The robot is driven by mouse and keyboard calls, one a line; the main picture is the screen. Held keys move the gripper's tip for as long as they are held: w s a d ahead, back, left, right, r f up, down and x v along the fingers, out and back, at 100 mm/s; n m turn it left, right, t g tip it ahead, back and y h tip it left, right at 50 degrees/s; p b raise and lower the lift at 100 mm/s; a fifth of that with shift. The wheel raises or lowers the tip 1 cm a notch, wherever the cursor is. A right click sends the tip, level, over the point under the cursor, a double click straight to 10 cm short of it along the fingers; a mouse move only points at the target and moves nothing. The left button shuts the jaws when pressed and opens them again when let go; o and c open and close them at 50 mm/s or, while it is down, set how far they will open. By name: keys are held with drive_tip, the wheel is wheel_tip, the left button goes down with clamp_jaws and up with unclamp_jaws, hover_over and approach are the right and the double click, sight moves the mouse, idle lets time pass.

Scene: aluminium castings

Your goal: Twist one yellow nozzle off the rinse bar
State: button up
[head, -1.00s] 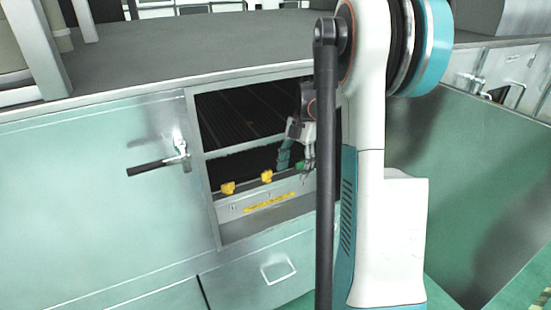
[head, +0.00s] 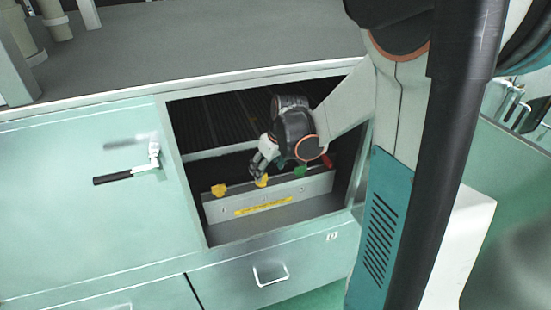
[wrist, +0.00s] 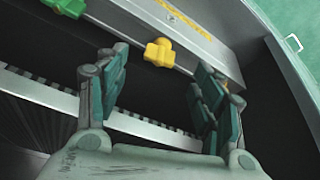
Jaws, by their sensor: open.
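The rinse bar (head: 313,190) is a pale metal bar with a yellow label, inside an open bay of the green cabinet. Along its top sit a left yellow nozzle (head: 219,190), a second yellow nozzle (head: 262,182), a green nozzle (head: 301,170) and a red one (head: 327,160). My gripper (head: 258,172) is at the second yellow nozzle. In the wrist view that yellow nozzle (wrist: 160,52) shows between and just beyond the spread fingertips of my gripper (wrist: 158,66). I cannot tell whether either finger touches it. The green nozzle (wrist: 68,5) is at the top left there.
The bay's frame (head: 190,190) surrounds my arm closely. A slotted metal strip (wrist: 60,95) runs behind the bar, with dark ribbed space beyond. A black-handled latch (head: 125,173) stands out on the left panel, and a drawer handle (head: 270,276) is below.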

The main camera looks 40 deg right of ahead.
sight(263, 183)
drive_tip(key=shift+m, duration=0.4)
drive_tip(key=b+x, duration=0.2)
drive_tip(key=x, duration=0.5)
drive_tip(key=shift+w+a+f, duration=0.1)
drive_tip(key=shift+w+f, duration=0.05)
drive_tip(key=shift+w, duration=0.1)
drive_tip(key=c, duration=1.1)
drive_tip(key=n+y+b, duration=0.1)
drive_tip(key=n, duration=0.2)
drive_tip(key=shift+n, duration=0.3)
drive_tip(key=shift+c, duration=0.2)
drive_tip(key=shift+n+g+y, duration=0.3)
drive_tip(key=shift+n+y, duration=0.3)
drive_tip(key=shift+n, duration=0.8)
